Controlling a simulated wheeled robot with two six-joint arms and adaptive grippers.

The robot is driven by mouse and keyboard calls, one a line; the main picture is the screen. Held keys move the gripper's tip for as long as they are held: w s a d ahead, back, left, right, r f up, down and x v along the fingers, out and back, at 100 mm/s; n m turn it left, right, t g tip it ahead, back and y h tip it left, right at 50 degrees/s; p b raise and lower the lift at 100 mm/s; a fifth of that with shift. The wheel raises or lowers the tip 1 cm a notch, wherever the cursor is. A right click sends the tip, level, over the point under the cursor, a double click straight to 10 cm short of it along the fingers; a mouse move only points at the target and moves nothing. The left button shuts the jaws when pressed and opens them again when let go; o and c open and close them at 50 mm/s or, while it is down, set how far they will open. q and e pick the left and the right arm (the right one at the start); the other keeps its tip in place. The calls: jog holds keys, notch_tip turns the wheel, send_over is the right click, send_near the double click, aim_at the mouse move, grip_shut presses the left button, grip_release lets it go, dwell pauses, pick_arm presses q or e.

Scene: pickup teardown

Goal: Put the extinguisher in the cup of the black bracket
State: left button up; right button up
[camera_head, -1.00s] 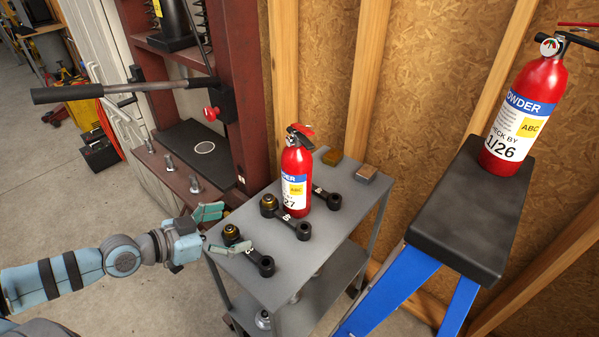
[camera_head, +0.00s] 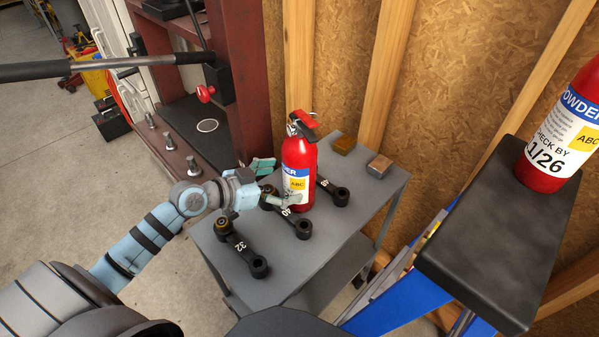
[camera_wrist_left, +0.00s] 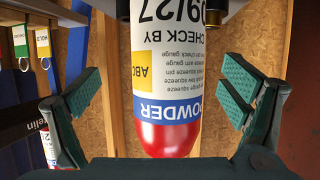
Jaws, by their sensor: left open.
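A red extinguisher (camera_head: 301,158) with a white, blue and yellow label stands upright on the grey cart (camera_head: 262,290). My left gripper (camera_head: 277,184) is open at its left side, one finger near its back and one near its front. The left wrist view shows this extinguisher (camera_wrist_left: 168,80) upside down between the spread fingers (camera_wrist_left: 163,92), with a gap on each side. A second red extinguisher (camera_head: 553,135), larger in view and cut by the frame, stands on a black top at the right. I cannot make out the black bracket. My right gripper is not in view.
Several black link arms (camera_head: 240,247) lie on the cart around the extinguisher. Two small blocks (camera_head: 379,166) lie at its back edge. A red press frame (camera_head: 240,90) stands behind left. A blue stepladder with a black top (camera_head: 500,235) stands close at right.

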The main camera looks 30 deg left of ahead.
aim_at(300, 174)
pick_arm(q)
jog(key=x, duration=0.6)
jog(key=shift+w+a, duration=0.3)
jog(key=shift+w, duration=0.1)
jog(key=shift+s, duration=0.1)
jog(key=c, duration=2)
jog(key=shift+a+r, duration=0.1)
jog(key=shift+c, duration=0.3)
jog(key=shift+r, duration=0.1)
